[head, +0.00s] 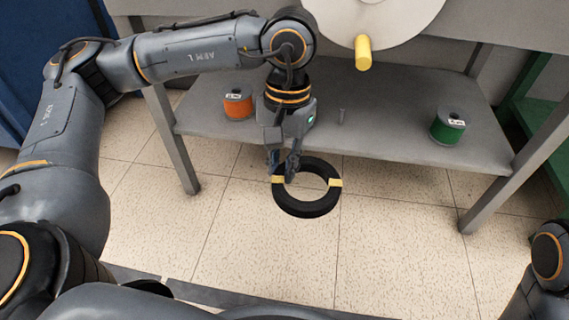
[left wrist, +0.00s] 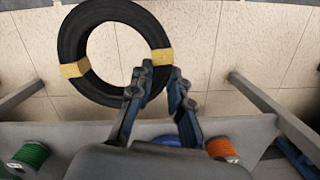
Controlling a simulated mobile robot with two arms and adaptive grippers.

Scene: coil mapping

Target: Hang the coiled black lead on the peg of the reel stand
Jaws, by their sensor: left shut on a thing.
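The coiled black lead (head: 308,209) is a thick black ring with two yellow tape bands. It hangs in the air in front of the lower shelf. My left gripper (head: 285,172) is shut on the ring's left side, by a tape band. In the left wrist view the coil (left wrist: 72,36) is beyond the fingers (left wrist: 158,80), which overlap its edge by a tape band. The yellow peg (head: 363,53) sticks out from the pale round disc (head: 400,18) of the reel stand, above and right of the coil. The peg is bare. My right gripper is out of view.
A grey bench has a lower shelf (head: 385,125). Bench legs stand on both sides. A green frame (head: 545,120) is at right. The tiled floor in front is clear.

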